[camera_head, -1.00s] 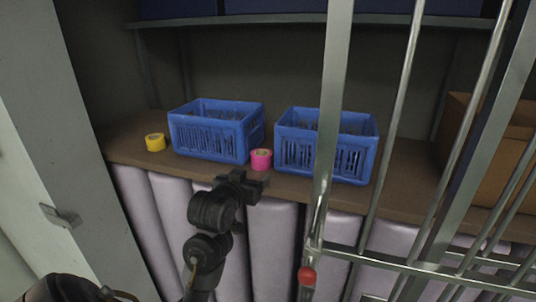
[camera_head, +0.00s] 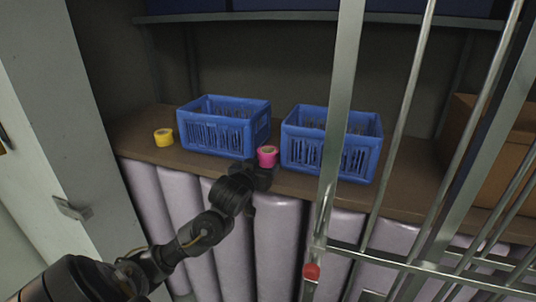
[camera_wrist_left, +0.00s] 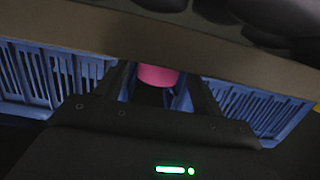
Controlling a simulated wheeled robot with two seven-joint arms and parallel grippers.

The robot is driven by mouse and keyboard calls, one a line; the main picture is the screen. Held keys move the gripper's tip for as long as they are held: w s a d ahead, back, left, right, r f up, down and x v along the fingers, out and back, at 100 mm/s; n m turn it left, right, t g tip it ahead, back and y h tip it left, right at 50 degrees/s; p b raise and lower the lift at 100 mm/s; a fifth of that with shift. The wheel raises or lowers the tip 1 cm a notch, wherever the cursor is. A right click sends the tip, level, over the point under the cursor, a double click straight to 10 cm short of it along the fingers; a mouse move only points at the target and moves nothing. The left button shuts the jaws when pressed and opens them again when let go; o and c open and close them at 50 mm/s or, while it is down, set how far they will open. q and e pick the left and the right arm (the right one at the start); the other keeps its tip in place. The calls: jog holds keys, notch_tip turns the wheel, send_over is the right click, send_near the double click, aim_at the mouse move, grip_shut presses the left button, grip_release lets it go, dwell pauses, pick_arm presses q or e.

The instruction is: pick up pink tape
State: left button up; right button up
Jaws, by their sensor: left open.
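The pink tape (camera_head: 267,156) stands on the brown shelf between two blue crates, near the shelf's front edge. My left gripper (camera_head: 258,174) is just in front of the tape in the head view and hides its lower part. In the left wrist view the tape (camera_wrist_left: 157,76) shows between the two dark fingers of my left gripper (camera_wrist_left: 158,95). The fingers are apart. I cannot tell whether they touch the tape. My right gripper is not in view.
A blue crate (camera_head: 215,134) stands left of the tape and another blue crate (camera_head: 301,151) right of it. A yellow tape (camera_head: 163,137) sits far left on the shelf (camera_head: 140,134). A metal rack post (camera_head: 340,110) rises at right. A cardboard box (camera_head: 500,143) is beyond it.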

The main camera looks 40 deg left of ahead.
aim_at(264, 160)
pick_arm(q)
jog(key=shift+a, duration=0.1)
jog(key=shift+w+r+p, duration=0.1)
jog(key=shift+w+p, duration=0.1)
jog(key=shift+p, duration=0.15)
jog(key=p+x, duration=0.1)
jog(key=x, duration=0.1)
jog(key=p+x, duration=0.2)
jog(key=shift+w+a+r, duration=0.1)
jog(key=shift+a+r, duration=0.05)
jog(key=shift+r, duration=0.05)
jog(key=shift+w+a+f, duration=0.1)
jog(key=shift+w+f, duration=0.1)
jog(key=shift+w, duration=0.15)
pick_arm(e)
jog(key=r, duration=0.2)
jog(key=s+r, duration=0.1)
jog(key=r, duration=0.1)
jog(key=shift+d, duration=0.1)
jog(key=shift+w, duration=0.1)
pick_arm(q)
jog(key=c, duration=0.6)
jog(key=shift+c, duration=0.2)
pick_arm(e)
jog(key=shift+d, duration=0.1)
pick_arm(q)
jog(key=shift+r, duration=0.1)
